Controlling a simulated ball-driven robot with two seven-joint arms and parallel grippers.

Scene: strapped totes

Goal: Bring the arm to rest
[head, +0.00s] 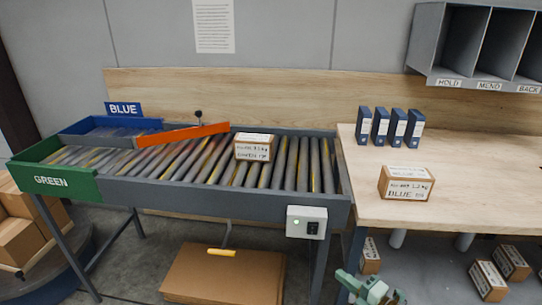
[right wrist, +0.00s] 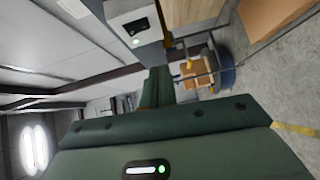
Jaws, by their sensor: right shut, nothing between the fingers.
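My right gripper (head: 371,291) shows at the bottom edge of the head view, pale green. It is low in front of the bench, below the tabletop and right of the conveyor's control box. It is shut and holds nothing. The rest of the right arm is cut off by the frame's edge. The right wrist view is tilted and largely filled by dark green parts that look like mine. My left gripper is not in view.
A roller conveyor (head: 200,190) carries a carton (head: 254,147) labelled GREEN; an orange bar (head: 184,134) crosses it. A carton (head: 406,183) labelled BLUE sits on the wooden bench (head: 459,209). The control box (head: 307,222) also shows in the right wrist view (right wrist: 134,22). Cartons lie under the bench.

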